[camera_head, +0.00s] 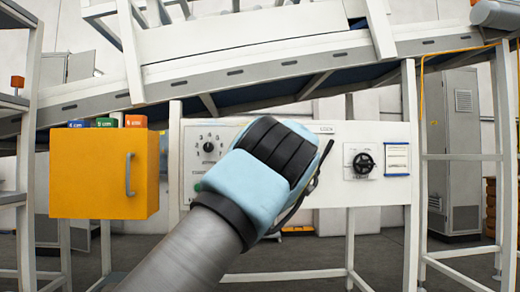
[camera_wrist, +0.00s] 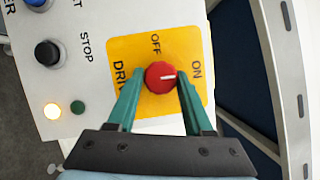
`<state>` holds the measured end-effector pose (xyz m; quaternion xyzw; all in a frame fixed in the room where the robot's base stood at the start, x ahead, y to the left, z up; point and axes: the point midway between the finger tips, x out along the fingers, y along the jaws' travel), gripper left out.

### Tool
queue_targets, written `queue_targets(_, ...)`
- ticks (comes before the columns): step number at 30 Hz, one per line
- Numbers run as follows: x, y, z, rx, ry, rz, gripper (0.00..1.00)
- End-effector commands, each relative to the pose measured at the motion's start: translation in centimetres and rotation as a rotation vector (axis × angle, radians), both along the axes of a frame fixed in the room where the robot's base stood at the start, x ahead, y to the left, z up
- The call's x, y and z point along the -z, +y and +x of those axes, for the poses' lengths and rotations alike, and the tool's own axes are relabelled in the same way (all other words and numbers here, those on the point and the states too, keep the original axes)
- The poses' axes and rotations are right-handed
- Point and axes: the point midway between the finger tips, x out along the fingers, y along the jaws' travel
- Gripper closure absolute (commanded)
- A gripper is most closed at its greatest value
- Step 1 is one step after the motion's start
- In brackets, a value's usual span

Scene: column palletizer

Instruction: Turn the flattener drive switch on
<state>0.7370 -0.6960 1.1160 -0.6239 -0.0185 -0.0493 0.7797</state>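The flattener drive switch is a red round knob (camera_wrist: 160,77) on a yellow plate (camera_wrist: 130,47) marked OFF, ON and DRIVE, seen in the wrist view. The knob's white mark points to the right of that view, towards the ON label. My gripper (camera_wrist: 160,78) has its two teal fingers on either side of the knob, close against it. In the head view my wrist and gripper body (camera_head: 265,160) stand in front of the white control panel (camera_head: 335,190) and hide the knob.
A black STOP button (camera_wrist: 47,53), a lit lamp (camera_wrist: 52,110) and a green lamp (camera_wrist: 77,108) are beside the yellow plate. An orange cabinet (camera_head: 90,175) stands left; a sloping conveyor (camera_head: 240,75) runs above.

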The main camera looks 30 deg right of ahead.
Motion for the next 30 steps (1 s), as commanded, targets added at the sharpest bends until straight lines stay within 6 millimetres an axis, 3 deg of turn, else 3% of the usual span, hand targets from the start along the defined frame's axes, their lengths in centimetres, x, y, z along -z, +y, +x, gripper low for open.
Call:
queue_targets(1,0.1,0.0,0.0,0.001,0.000,0.000,0.42)
queue_targets(7,0.0,0.0,0.0,0.000,0.000,-0.001,0.21)
queue_targets(17,0.1,0.0,-0.6,0.001,-0.001,-0.002,0.21)
queue_targets(30,0.9,0.3,-8.2,0.003,0.001,-0.002,0.21)
